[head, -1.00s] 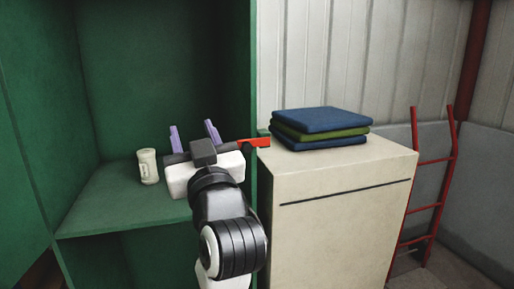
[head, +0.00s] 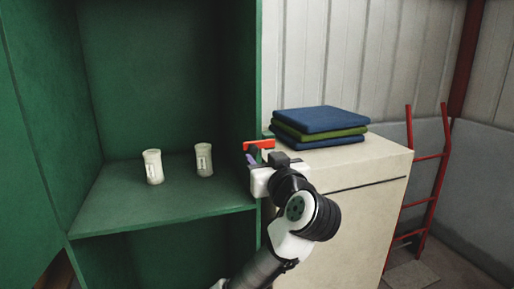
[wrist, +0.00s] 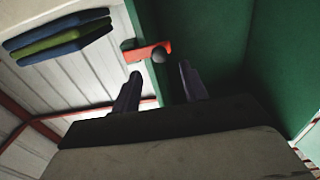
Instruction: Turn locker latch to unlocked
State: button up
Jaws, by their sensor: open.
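The red locker latch (head: 259,144) sits on the right edge of the open green locker (head: 160,205). My gripper (head: 250,158) is at the locker's edge, just below the latch in the head view. I cannot tell whether a finger touches the latch. My wrist hides part of the locker edge.
Two white jars (head: 153,167) (head: 204,160) stand on the locker shelf. Folded blue and green cloths (head: 320,122) lie on a cream cabinet (head: 360,215) right of the locker. A red ladder (head: 438,190) leans at the far right. The locker interior above the jars is clear.

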aim_at(254, 150)
jog(key=p+x, duration=0.1)
jog(key=x, duration=0.4)
grip_shut()
dwell(0.3)
